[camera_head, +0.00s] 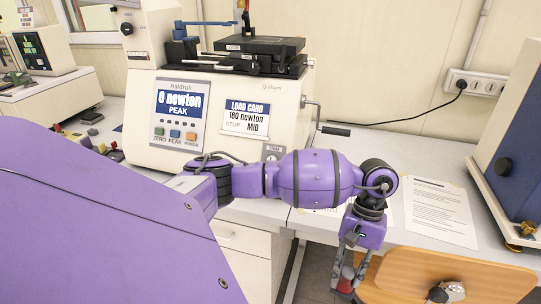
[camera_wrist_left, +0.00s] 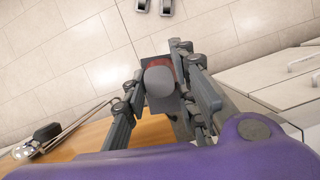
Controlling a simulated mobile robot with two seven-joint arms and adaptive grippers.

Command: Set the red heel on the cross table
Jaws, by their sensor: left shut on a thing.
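My left gripper (camera_head: 347,284) hangs at the lower right in the head view, well below and to the right of the testing machine's table. It is shut on the red heel (camera_head: 347,281), of which only a small red part shows between the fingers. In the left wrist view the fingers (camera_wrist_left: 159,70) stand on both sides of the heel (camera_wrist_left: 158,62), which shows red behind a grey rounded part. The cross table (camera_head: 262,45) is the black stacked platform on top of the cream machine. My right gripper is not in view.
The cream machine (camera_head: 210,115) has a crank handle (camera_head: 333,130) on its right side. Paper sheets (camera_head: 440,212) lie on the grey bench. A wooden chair (camera_head: 400,275) stands close to the gripper.

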